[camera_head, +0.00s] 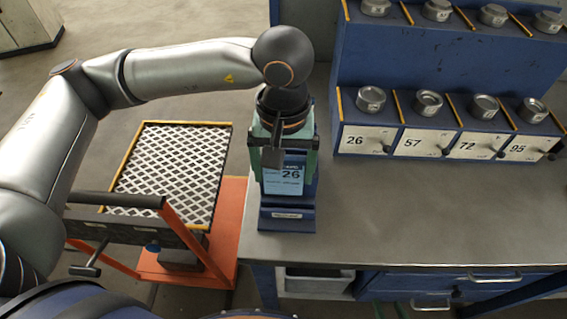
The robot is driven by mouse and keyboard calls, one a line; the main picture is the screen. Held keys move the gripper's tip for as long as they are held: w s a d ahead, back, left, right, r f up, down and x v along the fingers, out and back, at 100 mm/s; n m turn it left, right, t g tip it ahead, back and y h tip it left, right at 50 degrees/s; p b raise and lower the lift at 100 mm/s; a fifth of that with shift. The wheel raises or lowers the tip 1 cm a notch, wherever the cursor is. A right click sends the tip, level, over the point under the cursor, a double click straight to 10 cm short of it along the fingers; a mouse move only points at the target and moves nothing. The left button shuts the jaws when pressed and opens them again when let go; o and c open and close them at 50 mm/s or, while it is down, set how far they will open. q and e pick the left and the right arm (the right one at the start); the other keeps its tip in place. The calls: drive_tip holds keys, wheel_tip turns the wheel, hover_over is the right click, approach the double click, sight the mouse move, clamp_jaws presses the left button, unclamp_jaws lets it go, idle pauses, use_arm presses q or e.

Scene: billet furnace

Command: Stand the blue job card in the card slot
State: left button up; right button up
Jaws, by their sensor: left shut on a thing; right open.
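The blue job card (284,181), light blue and printed with 26, is upright at the front left of the grey workbench. My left gripper (273,152) is above it, shut on its upper part and covering it. The card slot (287,220) is a dark blue stand with a small white label on its front, directly below the card. The card's lower edge meets the stand in the picture; I cannot tell whether it is seated in the slot or just above or in front of it. My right gripper is not in view.
A blue rack (440,95) with metal pucks stands at the back right, its lower bays labelled 26, 57, 72 and 95. An orange cart (228,225) with a mesh-topped tray is left of the workbench (400,215). The bench's front middle is clear.

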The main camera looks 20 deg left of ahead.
sight(283, 192)
use_arm(q)
drive_tip(key=shift+f+b, duration=0.65)
drive_tip(key=shift+f, duration=1)
drive_tip(key=shift+f+b, duration=1.85)
drive_tip(key=shift+b, duration=0.55)
drive_tip(key=o, duration=1)
drive_tip(key=shift+r, duration=0.1)
